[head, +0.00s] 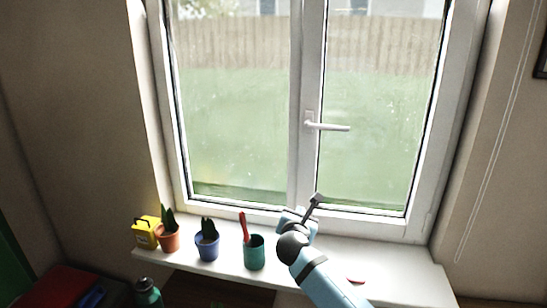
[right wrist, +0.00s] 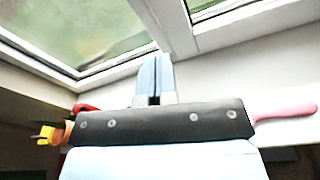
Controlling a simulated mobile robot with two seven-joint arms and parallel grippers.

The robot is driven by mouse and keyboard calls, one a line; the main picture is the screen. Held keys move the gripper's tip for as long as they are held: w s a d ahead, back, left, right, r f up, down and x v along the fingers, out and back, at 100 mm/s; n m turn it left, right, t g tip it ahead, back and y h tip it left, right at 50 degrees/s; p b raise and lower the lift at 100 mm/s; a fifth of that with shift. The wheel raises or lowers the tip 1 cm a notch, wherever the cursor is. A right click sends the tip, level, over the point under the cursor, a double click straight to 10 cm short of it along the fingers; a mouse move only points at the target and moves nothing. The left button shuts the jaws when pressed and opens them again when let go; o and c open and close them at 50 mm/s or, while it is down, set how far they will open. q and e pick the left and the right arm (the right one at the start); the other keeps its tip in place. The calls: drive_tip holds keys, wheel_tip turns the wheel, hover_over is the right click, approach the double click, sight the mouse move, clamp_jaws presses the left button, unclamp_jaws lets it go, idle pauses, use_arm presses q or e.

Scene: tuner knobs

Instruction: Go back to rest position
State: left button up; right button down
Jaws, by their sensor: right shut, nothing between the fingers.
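My right gripper (head: 313,204) is in front of the lower part of the window, above the white windowsill (head: 400,285). Its light-blue arm comes up from the bottom of the head view. In the right wrist view its two light-blue fingers (right wrist: 154,78) are together with nothing between them, pointing toward the window frame. My left gripper is not in view.
On the sill stand a yellow item (head: 145,232), an orange pot (head: 167,238), a blue pot (head: 207,247) and a teal cup (head: 254,253) just left of my arm. The window handle (head: 328,126) is above.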

drive_tip(key=s+d+f+m+g+y+p, duration=0.1)
drive_tip(key=s+f+m+g+y+p, duration=0.1)
drive_tip(key=s+f+m, duration=0.6)
drive_tip(key=s+d+f+m+g+y+p, duration=0.1)
drive_tip(key=s+d+f+m+g+y, duration=0.2)
drive_tip(key=s+f, duration=0.8)
drive_tip(key=s+d+f+m+y+p, duration=0.1)
drive_tip(key=s+d+m, duration=0.1)
drive_tip(key=s+m, duration=0.6)
drive_tip(key=s+d+f+m+p, duration=0.1)
drive_tip(key=s+m, duration=0.7)
drive_tip(key=s, duration=0.9)
drive_tip(key=shift+s+d+f+y+p, duration=0.3)
drive_tip(key=shift+d+y+p, duration=0.1)
drive_tip(key=shift+d+p, duration=0.5)
drive_tip(key=shift+d, duration=0.1)
